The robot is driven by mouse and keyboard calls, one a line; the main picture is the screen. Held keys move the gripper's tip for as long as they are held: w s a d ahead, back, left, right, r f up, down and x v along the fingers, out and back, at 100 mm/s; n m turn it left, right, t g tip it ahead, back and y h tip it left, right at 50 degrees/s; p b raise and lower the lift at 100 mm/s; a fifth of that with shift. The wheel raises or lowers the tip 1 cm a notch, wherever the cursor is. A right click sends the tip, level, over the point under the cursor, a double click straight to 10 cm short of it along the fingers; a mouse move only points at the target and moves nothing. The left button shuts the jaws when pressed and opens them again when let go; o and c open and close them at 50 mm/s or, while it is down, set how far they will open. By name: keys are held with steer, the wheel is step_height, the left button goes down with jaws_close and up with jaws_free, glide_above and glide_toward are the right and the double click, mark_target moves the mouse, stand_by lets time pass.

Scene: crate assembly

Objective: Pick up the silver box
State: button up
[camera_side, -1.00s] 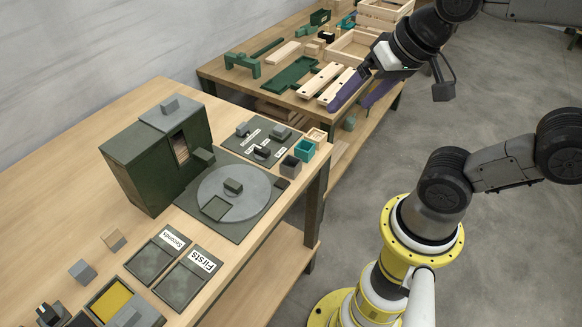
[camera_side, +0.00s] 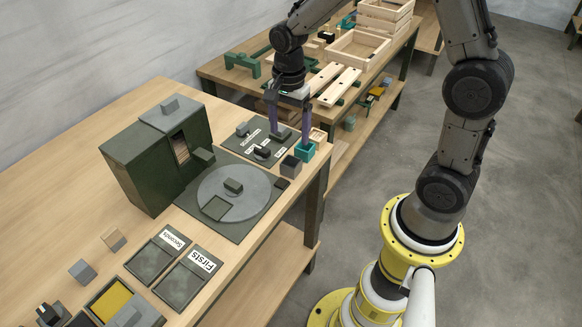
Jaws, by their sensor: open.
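A small grey open box (camera_side: 290,166), the nearest match to a silver box, stands at the right edge of the near table. It is in a row with a teal box (camera_side: 308,152) and a pale wooden box (camera_side: 318,136). My gripper (camera_side: 290,138) points down with its purple fingers apart. It is just behind the grey box, with one finger in front of the teal box's back part and the other over the dark labelled board (camera_side: 240,142). Nothing shows between the fingers. Whether the fingertips touch anything cannot be told.
A green cabinet (camera_side: 142,175) stands left of a round grey turntable (camera_side: 252,205). Trays marked Seconds (camera_side: 150,262) and Firsts (camera_side: 187,285) lie nearer. A grey cube (camera_side: 82,271) sits at left. The far table holds wooden crates (camera_side: 357,50) and planks.

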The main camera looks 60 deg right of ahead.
mark_target(290, 164)
step_height(290, 164, down, 12)
steer(key=shift+s+d+r, duration=0.1)
stand_by(0.5)
steer(key=c, duration=1.4)
